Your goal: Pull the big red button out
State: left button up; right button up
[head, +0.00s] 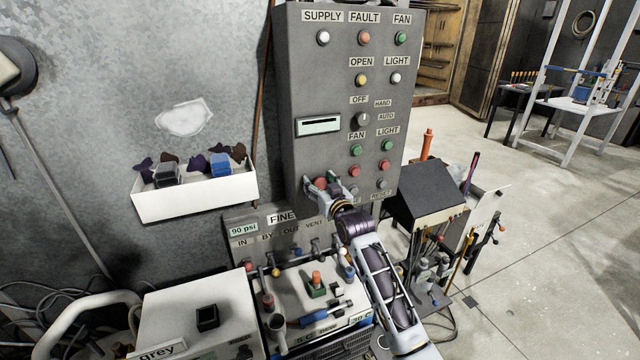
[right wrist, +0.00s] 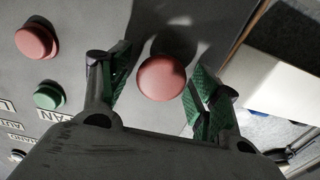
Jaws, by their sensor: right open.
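The big red button (head: 320,183) is low on the left of the grey control panel, partly hidden by my right gripper (head: 325,186) in the head view. In the right wrist view the round red button (right wrist: 162,78) sits between the two green-padded fingers of my right gripper (right wrist: 160,74). The fingers are open, one on each side of it, with visible gaps. I cannot tell how far the fingertips are from the panel face. My left gripper is not in view.
The grey panel (head: 300,80) carries several lamps, small buttons and a selector knob (head: 362,119). A white bin (head: 195,198) hangs on the wall at left. A valve plate (head: 240,235) and a dark sloped box (head: 428,190) stand close below and right.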

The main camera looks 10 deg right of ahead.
jog(key=c, duration=1.4)
jog(key=shift+s+f+p, duration=0.1)
jog(key=shift+s+p, duration=0.2)
jog(key=shift+p, duration=0.05)
grip_shut()
jog(key=shift+s+d, duration=0.1)
jog(key=shift+s, duration=0.3)
jog(key=shift+w, duration=0.1)
jog(key=o, duration=1.4)
grip_release()
